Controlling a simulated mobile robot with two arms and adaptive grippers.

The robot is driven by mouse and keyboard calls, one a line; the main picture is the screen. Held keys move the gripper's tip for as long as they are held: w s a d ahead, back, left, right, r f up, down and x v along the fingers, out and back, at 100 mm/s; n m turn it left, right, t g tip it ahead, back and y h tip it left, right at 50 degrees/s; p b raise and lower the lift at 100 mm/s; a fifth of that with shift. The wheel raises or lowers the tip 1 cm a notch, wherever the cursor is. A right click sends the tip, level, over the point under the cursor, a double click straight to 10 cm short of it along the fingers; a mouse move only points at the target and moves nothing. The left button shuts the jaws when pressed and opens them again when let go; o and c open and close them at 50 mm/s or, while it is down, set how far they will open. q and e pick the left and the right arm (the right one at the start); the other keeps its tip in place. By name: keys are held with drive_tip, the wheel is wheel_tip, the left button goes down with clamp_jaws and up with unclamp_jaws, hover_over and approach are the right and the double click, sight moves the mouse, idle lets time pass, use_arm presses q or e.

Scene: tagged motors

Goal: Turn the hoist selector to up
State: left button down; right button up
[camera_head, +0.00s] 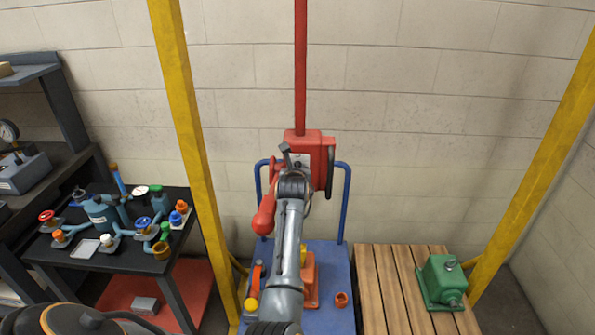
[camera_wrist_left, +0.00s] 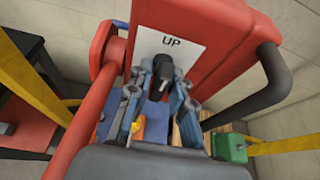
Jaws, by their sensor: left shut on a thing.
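The red hoist box (camera_head: 312,144) hangs on a red vertical pole in the head view. In the left wrist view the red box (camera_wrist_left: 225,45) fills the upper middle and bears a white plate (camera_wrist_left: 195,48) marked UP. The black selector knob (camera_wrist_left: 163,70) stands below that word. My left gripper (camera_wrist_left: 162,86) is shut on the knob, a finger on either side. The knob's exact angle is hard to judge. In the head view my left gripper (camera_head: 293,168) is at the front of the box, and my arm hides part of it. My right gripper is not in view.
A blue cart (camera_head: 335,270) with an orange part stands below the hoist. A wooden pallet (camera_head: 373,285) with a green motor (camera_head: 440,282) is at the right. A black table (camera_head: 100,260) with valves is at the left. Yellow posts (camera_head: 182,90) flank the hoist.

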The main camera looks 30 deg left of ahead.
sight(297, 163)
use_arm(q)
drive_tip(key=shift+f, duration=0.1)
idle(0.3)
drive_tip(key=c, duration=1.4)
unclamp_jaws()
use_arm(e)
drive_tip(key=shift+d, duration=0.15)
use_arm(q)
wheel_tip(297, 163, up, 10)
drive_tip(key=shift+r, duration=0.1)
